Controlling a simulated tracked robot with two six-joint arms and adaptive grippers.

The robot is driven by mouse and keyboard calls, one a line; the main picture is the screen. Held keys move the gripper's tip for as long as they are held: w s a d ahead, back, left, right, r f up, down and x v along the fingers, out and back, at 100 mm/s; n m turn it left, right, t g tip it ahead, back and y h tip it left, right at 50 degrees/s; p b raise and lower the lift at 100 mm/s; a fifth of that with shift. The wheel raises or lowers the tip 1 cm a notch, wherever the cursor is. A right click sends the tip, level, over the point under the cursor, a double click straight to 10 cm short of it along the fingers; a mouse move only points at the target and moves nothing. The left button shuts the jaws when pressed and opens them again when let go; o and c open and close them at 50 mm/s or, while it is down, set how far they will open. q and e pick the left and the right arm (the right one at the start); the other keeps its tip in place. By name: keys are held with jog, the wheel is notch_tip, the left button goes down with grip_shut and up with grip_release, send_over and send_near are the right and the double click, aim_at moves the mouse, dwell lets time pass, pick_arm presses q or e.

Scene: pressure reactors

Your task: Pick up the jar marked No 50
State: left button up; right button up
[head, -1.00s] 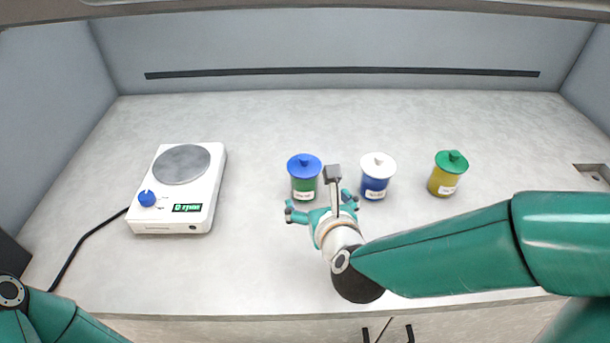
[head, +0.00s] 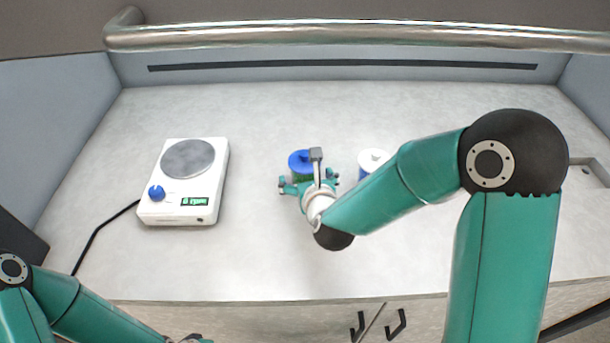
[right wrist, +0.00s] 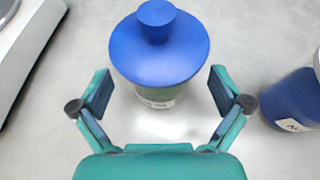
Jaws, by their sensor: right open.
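A green jar with a blue lid (head: 299,160) stands on the bench, partly hidden behind my right gripper (head: 308,184). In the right wrist view its blue lid (right wrist: 160,48) is large, and its white label (right wrist: 156,103) is too small and cut off to read. My right gripper (right wrist: 160,95) is open, its two fingers reaching toward either side of this jar, with nothing held. A blue jar with a white lid (head: 372,160) stands to the right, partly hidden by my right arm; its blue body (right wrist: 292,97) shows at the wrist view's right edge. My left gripper (head: 195,339) is barely visible at the bottom edge.
A white hot plate (head: 212,176) with a blue knob stands on the left, its cable running left. A metal bar (head: 350,36) crosses the front of the hood high up. The bench between hot plate and jars is clear.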

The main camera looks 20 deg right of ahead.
jog(key=c, duration=1.4)
jog(key=shift+c, duration=0.5)
jog(key=shift+w+r, duration=0.1)
jog(key=shift+r, duration=0.05)
